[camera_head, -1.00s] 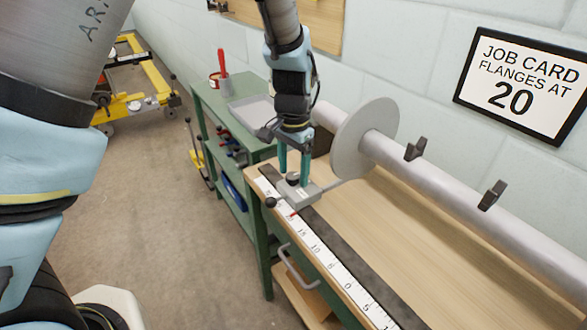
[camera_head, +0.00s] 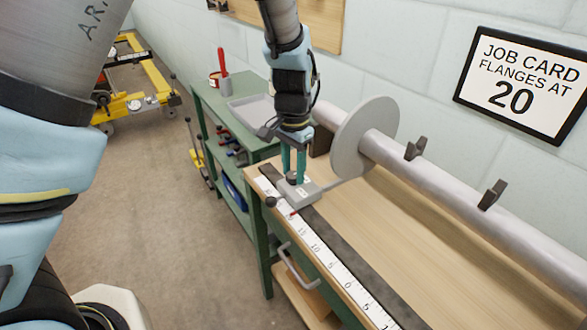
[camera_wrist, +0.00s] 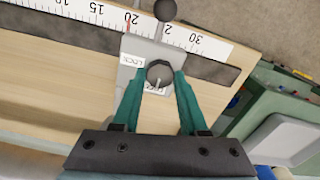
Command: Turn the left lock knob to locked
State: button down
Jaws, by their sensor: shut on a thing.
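The dark round lock knob (camera_wrist: 159,72) sits on the grey slider block (camera_wrist: 143,50) on the ruler rail. My gripper (camera_head: 293,178) reaches down over the block in the head view. In the wrist view, its two green fingers are shut on the knob, one on each side. A pale mark shows on the knob's near side, close to a small label below it. Another small label, seemingly LOCK, lies left of the knob. The block's red pointer (camera_wrist: 128,26) is near the 20 mark. A dark ball handle (camera_wrist: 165,10) projects from the block.
A grey disc flange (camera_head: 364,136) stands on the long roller (camera_head: 430,180) behind, joined to the block by a thin arm. The white ruler (camera_head: 328,262) runs along the wooden bench's front edge. A green cart (camera_head: 212,115) with a grey tray stands left. The bench right of the block is clear.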

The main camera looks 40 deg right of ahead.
jog(key=m, duration=0.4)
jog(key=shift+m, duration=0.4)
jog(key=m, duration=0.4)
jog(key=shift+s+r+m, duration=0.1)
jog(key=shift+m, duration=0.2)
jog(key=m+p, duration=0.3)
jog(key=m, duration=0.2)
jog(key=shift+m+p, duration=0.8)
jog(key=shift+m, duration=1)
jog(key=shift+c, duration=2.2)
grip_release()
jog(key=shift+a, duration=0.1)
